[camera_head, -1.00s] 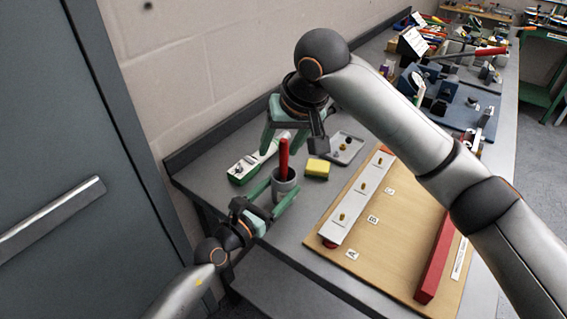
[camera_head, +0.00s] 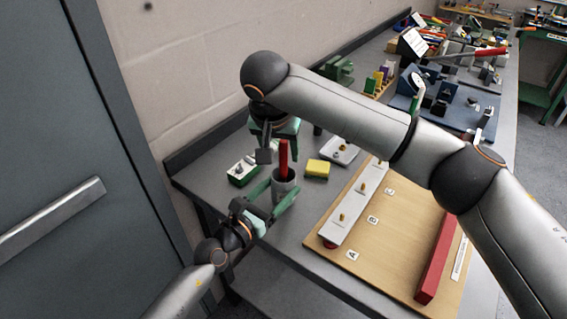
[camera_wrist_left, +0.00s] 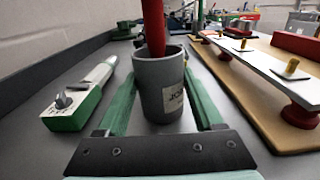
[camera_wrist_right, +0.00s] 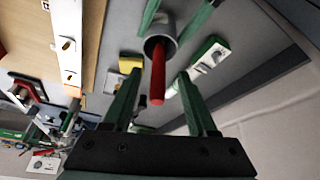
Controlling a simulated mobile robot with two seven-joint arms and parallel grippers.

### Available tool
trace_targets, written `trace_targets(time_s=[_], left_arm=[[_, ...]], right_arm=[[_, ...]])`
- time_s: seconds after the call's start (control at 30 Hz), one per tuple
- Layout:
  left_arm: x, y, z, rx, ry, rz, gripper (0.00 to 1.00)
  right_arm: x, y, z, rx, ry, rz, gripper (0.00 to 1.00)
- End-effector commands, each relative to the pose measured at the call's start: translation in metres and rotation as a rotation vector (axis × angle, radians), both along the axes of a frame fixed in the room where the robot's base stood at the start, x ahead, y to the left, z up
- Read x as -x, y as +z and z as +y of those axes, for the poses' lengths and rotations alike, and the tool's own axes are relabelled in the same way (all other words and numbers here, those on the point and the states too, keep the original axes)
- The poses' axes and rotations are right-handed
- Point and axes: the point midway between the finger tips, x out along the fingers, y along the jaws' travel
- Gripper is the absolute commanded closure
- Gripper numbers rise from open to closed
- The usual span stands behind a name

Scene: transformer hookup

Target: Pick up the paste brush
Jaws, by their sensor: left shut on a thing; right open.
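The paste brush (camera_head: 283,157) shows as a red handle standing upright in a grey cup (camera_head: 284,188). In the left wrist view the red handle (camera_wrist_left: 154,28) rises from the grey cup (camera_wrist_left: 159,92), which bears a partly readable label. My left gripper (camera_head: 283,198) is shut on the cup, one green finger on each side. My right gripper (camera_head: 275,135) is above and behind the cup. In the right wrist view the red handle (camera_wrist_right: 158,75) points between the open fingers of my right gripper (camera_wrist_right: 154,98), with nothing seen between handle and fingers. The brush's lower end is hidden in the cup.
A wooden board (camera_head: 385,255) with a white bar (camera_head: 352,212) fills the bench's front right. The wall runs behind.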

Motion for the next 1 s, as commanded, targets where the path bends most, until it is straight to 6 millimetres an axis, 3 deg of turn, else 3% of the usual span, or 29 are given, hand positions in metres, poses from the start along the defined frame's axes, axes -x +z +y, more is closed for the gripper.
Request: trace_targets(time_s=[0.3,0.6,1.0], left_arm=[[0.0,-0.001,0.0,-0.001,0.0,0.001,1.0],[0.0,-0.001,0.0,-0.001,0.0,0.001,1.0],[0.0,-0.001,0.0,-0.001,-0.001,0.001,1.0]], right_arm=[[-0.013,-0.041,-0.005,0.0,-0.001,0.002,0.42],[-0.015,-0.046,-0.005,-0.001,0.0,0.001,0.42],[-0.015,-0.045,-0.005,-0.001,0.0,0.001,0.87]])
